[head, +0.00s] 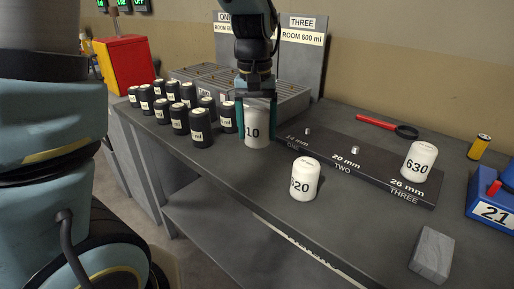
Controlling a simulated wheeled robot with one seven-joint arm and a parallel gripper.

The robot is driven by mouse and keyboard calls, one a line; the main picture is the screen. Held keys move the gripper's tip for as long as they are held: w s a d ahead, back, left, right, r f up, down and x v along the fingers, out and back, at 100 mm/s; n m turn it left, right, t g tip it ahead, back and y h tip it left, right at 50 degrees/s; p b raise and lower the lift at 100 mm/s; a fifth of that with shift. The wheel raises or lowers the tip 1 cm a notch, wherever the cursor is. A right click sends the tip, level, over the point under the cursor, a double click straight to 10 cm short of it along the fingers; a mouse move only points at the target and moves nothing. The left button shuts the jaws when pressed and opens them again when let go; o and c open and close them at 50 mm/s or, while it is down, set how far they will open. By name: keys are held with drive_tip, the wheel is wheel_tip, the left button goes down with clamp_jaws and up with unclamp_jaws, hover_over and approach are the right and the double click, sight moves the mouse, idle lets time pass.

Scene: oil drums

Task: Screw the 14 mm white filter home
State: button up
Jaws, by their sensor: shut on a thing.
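My gripper (256,118) points down and is shut on a white filter (257,132) whose visible digits read "10". The filter is upright, just left of the dark stud bar's near left end; I cannot tell if its base touches the bench. The stud bar (375,176) is marked 14 mm ONE, 20 mm TWO and 26 mm THREE. Bare studs show at ONE (307,131) and TWO (355,150). A white filter marked 630 (419,161) stands upright at THREE. Another white filter, its visible digits "620" (304,180), stands on the bench in front of the bar.
Several black canisters (201,130) stand left, before a grey rack (292,104). A red strap wrench (388,126) lies behind the bar. A yellow cylinder (480,147), blue box marked 21 (492,203) and grey block (432,254) are right. The front middle bench is clear.

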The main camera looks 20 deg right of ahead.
drive_tip(key=shift+w+d+r, duration=0.15)
drive_tip(key=shift+d+r, duration=0.1)
drive_tip(key=shift+r, duration=0.25)
drive_tip(key=shift+w+d+r, duration=0.15)
drive_tip(key=shift+d+r, duration=0.1)
drive_tip(key=shift+r, duration=0.25)
drive_tip(key=w+d+p, duration=0.1)
drive_tip(key=w+d, duration=0.1)
drive_tip(key=d, duration=0.4)
drive_tip(key=w+d+f+p, duration=0.1)
drive_tip(key=w+d+p, duration=0.1)
drive_tip(key=d, duration=0.4)
drive_tip(key=w+d+p, duration=0.1)
drive_tip(key=w+d, duration=0.3)
drive_tip(key=d, duration=0.2)
drive_tip(key=shift+d+f+p, duration=0.1)
drive_tip(key=shift+f+p, duration=0.3)
drive_tip(key=shift+f+b, duration=1.1)
drive_tip(key=shift+f, duration=0.3)
drive_tip(key=shift+f, duration=0.55)
drive_tip(key=shift+f, duration=0.1)
